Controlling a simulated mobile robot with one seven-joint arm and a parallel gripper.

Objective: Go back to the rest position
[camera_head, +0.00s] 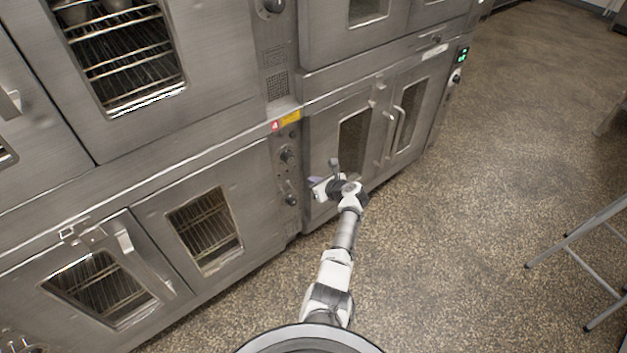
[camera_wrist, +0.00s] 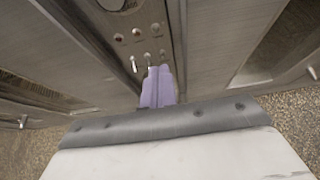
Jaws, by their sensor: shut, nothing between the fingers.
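My gripper (camera_head: 322,181) is at the end of my outstretched arm, in front of the lower oven at the middle of the head view. In the wrist view, its pale purple fingers (camera_wrist: 158,88) are together with nothing between them. They point toward the oven's control panel (camera_wrist: 140,40), which has several knobs and a small lever. I cannot tell from these views whether the fingertips touch the oven front. The same control panel shows in the head view (camera_head: 287,165), just left of my gripper.
Stacked steel ovens fill the left and middle. The lower oven doors (camera_head: 352,140) beside my gripper look closed, and a handle (camera_head: 397,130) juts out. A metal rack or stand (camera_head: 590,250) is at the right. The speckled floor (camera_head: 470,230) between is clear.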

